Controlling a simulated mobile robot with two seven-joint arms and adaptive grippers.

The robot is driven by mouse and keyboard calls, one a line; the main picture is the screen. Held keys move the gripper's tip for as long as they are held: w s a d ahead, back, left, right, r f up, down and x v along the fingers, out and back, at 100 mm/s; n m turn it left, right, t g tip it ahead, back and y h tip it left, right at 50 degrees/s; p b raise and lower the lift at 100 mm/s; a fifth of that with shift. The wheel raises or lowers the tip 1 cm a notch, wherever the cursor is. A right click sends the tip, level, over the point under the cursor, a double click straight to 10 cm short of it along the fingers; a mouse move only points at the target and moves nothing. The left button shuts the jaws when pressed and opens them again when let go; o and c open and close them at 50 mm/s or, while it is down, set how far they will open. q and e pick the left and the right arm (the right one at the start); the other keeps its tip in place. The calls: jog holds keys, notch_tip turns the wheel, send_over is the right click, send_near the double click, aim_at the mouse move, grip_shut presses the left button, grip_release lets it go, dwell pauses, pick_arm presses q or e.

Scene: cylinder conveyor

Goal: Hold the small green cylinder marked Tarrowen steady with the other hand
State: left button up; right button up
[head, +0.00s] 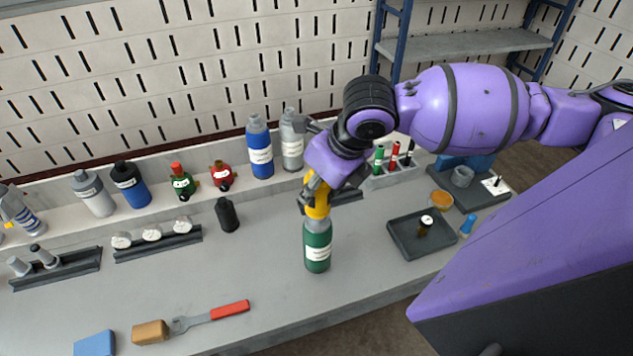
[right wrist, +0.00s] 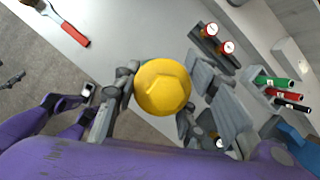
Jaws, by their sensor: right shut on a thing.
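A green cylinder (head: 318,248) with a white label and grey shoulder stands upright on the grey table. Its label is too small to read. My right gripper (head: 316,188) is above it, shut on a yellow piece (head: 317,208) at the cylinder's top. In the right wrist view this yellow piece (right wrist: 163,87) is round with a faceted top, between the fingers, and hides the cylinder below. A smaller green bottle (head: 183,187) with a red top stands at the back; its marking is also unreadable.
Blue cylinder (head: 260,150), grey cylinder (head: 292,150) and red bottle (head: 222,178) stand along the back ledge. A black bottle (head: 227,215) stands left of the green cylinder. The table just left of the cylinder is clear.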

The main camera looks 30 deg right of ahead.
aim_at(317, 197)
pick_arm(q)
jog(key=shift+s+f+b, duration=0.5)
jog(key=shift+s+f, duration=0.3)
jog(key=shift+f, duration=0.05)
pick_arm(e)
jog(key=shift+f, duration=1.6)
jog(key=o, duration=0.4)
jog(key=c, duration=0.5)
jog(key=o, duration=1.4)
pick_arm(q)
jog(key=shift+w+r, duration=0.1)
pick_arm(e)
jog(key=shift+v, duration=6.05)
jog(key=shift+s, duration=0.1)
